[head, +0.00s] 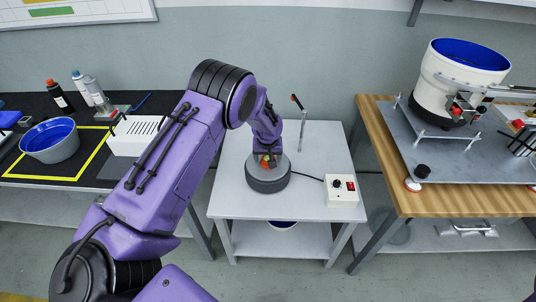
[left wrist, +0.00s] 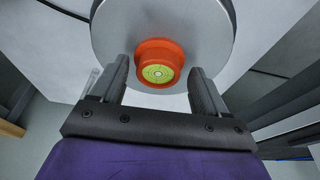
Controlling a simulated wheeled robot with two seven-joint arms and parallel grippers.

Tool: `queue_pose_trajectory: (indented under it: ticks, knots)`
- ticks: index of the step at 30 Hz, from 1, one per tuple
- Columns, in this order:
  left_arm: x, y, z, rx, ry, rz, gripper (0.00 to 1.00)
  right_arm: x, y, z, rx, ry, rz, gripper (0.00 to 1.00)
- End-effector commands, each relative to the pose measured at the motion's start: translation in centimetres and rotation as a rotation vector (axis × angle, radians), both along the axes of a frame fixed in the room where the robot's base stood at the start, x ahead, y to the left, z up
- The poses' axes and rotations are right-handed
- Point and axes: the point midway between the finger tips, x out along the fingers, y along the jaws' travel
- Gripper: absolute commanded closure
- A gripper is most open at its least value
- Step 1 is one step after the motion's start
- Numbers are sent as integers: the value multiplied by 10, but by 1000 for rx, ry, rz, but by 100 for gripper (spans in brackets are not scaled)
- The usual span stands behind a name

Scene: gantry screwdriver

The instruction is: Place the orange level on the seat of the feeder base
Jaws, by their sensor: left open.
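The feeder base (head: 268,183), a round grey drum with a light top, stands on the small white table in the head view. The orange level (head: 264,162) is at its top, partly hidden by my left gripper (head: 267,156). In the left wrist view the orange level (left wrist: 149,51) shows a yellow-green bubble vial against the grey disc of the base (left wrist: 112,28). My left gripper (left wrist: 157,78) is open, one finger on each side of the level, with visible gaps. Contact between level and seat is hidden. My right gripper is not in view.
A white control box (head: 341,191) with a cable stands right of the base. A thin upright tool (head: 302,122) stands behind it. The wooden table (head: 387,160) at right carries a blue-lined bowl feeder (head: 445,90). A grey bucket (head: 52,143) stands on the left bench.

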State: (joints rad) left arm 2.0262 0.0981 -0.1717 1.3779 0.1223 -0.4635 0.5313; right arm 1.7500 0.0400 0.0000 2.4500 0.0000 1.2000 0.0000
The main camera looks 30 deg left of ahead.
Motion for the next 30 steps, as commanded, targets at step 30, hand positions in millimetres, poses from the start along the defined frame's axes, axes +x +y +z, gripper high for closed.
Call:
queue_pose_trajectory:
  ticks: [30]
  knots:
    - [-83, -40, 13, -33, 1, -3, 25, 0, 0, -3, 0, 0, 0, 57]
